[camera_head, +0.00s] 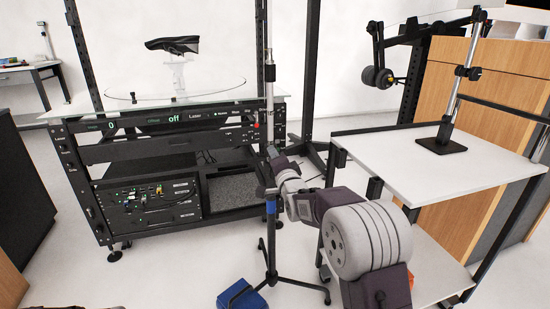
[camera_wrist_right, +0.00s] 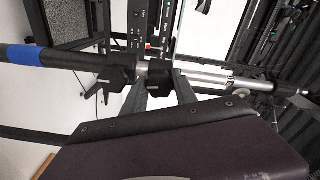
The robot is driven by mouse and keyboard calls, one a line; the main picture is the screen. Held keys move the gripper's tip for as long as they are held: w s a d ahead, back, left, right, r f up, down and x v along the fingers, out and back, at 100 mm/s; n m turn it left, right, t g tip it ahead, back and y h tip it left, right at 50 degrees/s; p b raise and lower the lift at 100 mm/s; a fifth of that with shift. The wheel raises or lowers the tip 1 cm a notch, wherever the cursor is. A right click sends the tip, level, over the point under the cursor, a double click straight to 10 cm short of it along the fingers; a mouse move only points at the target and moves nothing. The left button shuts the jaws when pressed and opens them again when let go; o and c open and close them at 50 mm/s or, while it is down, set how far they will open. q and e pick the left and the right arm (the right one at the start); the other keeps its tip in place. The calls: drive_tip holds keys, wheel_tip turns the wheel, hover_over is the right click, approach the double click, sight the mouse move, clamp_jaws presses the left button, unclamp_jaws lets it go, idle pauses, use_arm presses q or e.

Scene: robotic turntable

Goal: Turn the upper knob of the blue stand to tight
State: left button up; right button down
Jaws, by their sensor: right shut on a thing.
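The blue stand (camera_head: 270,235) is a thin upright pole on dark tripod legs, with a blue band around its lower tube and a silver upper tube. In the wrist view its blue band (camera_wrist_right: 24,54) is at the left and the pole runs across the picture. The upper knob (camera_wrist_right: 158,80) is black and sits by the silver tube. A lower black knob (camera_wrist_right: 118,72) is just left of it. My right gripper (camera_head: 270,160) is at the pole, its two fingers (camera_wrist_right: 161,92) on either side of the upper knob, shut on it. The knob's far side is hidden. My left gripper is out of view.
Behind the stand is the turntable rack (camera_head: 190,112) with a glass disc (camera_head: 215,88) and a black object (camera_head: 172,44). A white side table (camera_head: 430,175) stands right, carrying another stand (camera_head: 442,143). A blue block (camera_head: 240,294) lies near the tripod.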

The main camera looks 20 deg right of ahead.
drive_tip(key=shift+m, duration=0.8)
drive_tip(key=c, duration=1)
unclamp_jaws()
drive_tip(key=shift+o, duration=0.2)
drive_tip(key=s+p, duration=0.3)
drive_tip(key=s, duration=0.6)
